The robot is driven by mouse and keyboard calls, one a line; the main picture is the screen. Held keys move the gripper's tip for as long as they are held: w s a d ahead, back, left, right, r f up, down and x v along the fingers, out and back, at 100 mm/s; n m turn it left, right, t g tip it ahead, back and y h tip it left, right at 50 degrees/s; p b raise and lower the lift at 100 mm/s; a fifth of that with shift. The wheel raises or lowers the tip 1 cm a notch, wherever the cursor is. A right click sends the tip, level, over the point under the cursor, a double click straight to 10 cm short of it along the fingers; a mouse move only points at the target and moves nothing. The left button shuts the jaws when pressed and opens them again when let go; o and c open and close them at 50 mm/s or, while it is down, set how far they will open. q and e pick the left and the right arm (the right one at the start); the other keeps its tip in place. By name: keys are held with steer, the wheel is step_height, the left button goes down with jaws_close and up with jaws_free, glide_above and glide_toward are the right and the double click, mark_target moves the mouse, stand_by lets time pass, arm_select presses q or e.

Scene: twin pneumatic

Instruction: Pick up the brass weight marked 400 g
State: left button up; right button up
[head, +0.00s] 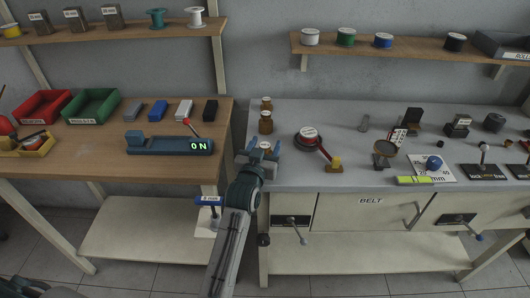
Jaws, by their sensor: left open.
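Several small brown-brass cylinders with pale tops stand in a row at the left edge of the grey bench. The far one (266,103) and the middle one (266,122) stand clear of the gripper. A third (265,145) shows between the fingertips of my left gripper (263,148), partly hidden by it. Their marks are too small to read, so I cannot tell which is 400 g. My left gripper is open, and I cannot tell if its fingers touch the cylinder. My right gripper is not in view.
A round dark pad on a stand (384,149) is farther right. On the wooden table, a blue scale-like device (170,145) reads "0N". Bare grey bench lies between the cylinders and the red device.

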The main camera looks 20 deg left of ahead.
arm_select(q)
steer(key=c, duration=1.1)
steer(key=shift+r, duration=0.1)
jaws_close()
